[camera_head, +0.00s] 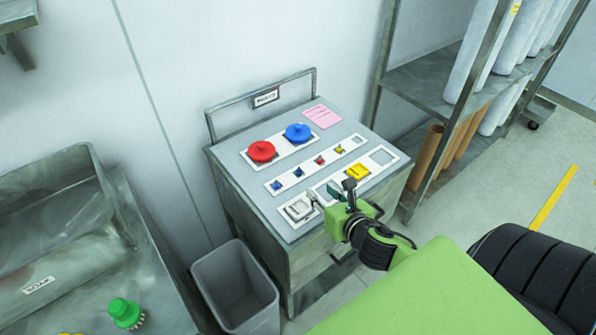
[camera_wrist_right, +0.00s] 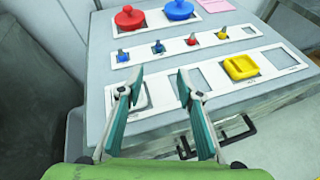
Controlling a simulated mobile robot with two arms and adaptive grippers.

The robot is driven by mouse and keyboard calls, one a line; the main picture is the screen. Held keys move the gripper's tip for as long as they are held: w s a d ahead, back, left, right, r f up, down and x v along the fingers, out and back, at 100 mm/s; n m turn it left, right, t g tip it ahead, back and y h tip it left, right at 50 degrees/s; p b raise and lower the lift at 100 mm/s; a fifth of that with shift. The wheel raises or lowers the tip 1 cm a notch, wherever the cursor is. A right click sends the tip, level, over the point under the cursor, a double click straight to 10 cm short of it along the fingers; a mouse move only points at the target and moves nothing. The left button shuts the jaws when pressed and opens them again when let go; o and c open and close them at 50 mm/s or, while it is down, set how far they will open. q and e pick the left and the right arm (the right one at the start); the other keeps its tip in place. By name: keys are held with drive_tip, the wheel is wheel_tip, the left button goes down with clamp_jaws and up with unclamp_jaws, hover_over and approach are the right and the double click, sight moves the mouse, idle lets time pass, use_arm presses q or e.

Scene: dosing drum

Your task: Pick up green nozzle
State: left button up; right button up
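A row of small nozzles stands in a white strip (camera_head: 310,167) on the grey cabinet top. I make out blue (camera_head: 299,172), red (camera_head: 319,160) and yellow (camera_head: 339,149) ones, also in the wrist view as blue (camera_wrist_right: 158,48), red (camera_wrist_right: 191,41) and yellow (camera_wrist_right: 221,35). My right gripper (camera_head: 322,194) is over the front of the cabinet top. In the wrist view its teal fingers (camera_wrist_right: 160,77) are apart with nothing between them. My left gripper is not in view.
A red knobbed lid (camera_head: 262,151) and a blue one (camera_head: 298,133) sit behind the strip. A yellow square dish (camera_head: 357,172) is in the front panel. A grey bin (camera_head: 236,286) stands left of the cabinet. A green bristled brush (camera_head: 125,313) is by the sink (camera_head: 60,215).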

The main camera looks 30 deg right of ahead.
drive_tip(key=shift+w+d+r+n, duration=0.15)
drive_tip(key=shift+w+n, duration=0.45)
drive_tip(key=shift+n, duration=0.3)
approach(300, 169)
drive_tip(key=w, duration=0.1)
drive_tip(key=w+f, duration=0.1)
drive_tip(key=w+f+p, duration=0.1)
drive_tip(key=shift+d+y, duration=0.3)
drive_tip(key=shift+d, duration=0.05)
drive_tip(key=shift+r+p+x, duration=0.2)
drive_tip(key=shift+p+x, duration=0.1)
drive_tip(key=shift+x, duration=0.85)
drive_tip(key=shift+r+p+x, duration=0.15)
drive_tip(key=shift+p+x, duration=0.1)
drive_tip(key=shift+x, duration=0.85)
drive_tip(key=shift+w+d+f, duration=0.1)
drive_tip(key=shift+w+f, duration=0.1)
drive_tip(key=shift+w, duration=0.3)
drive_tip(key=c, duration=0.9)
